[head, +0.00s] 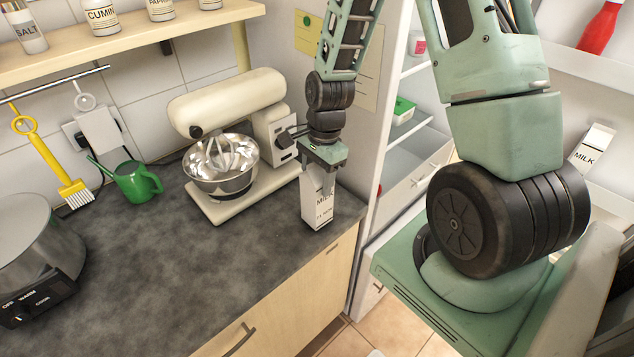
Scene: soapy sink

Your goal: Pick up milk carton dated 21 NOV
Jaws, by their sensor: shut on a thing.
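A white milk carton (319,208) is upright at the right end of the dark counter, near its front edge. My gripper (322,166) comes from above and is shut on the carton's top, which the jaws partly hide. I cannot tell whether the carton's base touches the counter. A second milk carton (592,148) stands at the right, on the fridge door; no date can be read on it.
A cream stand mixer (228,100) with a steel bowl (222,170) stands just left of the held carton. A green watering can (137,182) and a steel cooker (35,245) are farther left. The open fridge (410,150) is at right. The counter's middle is clear.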

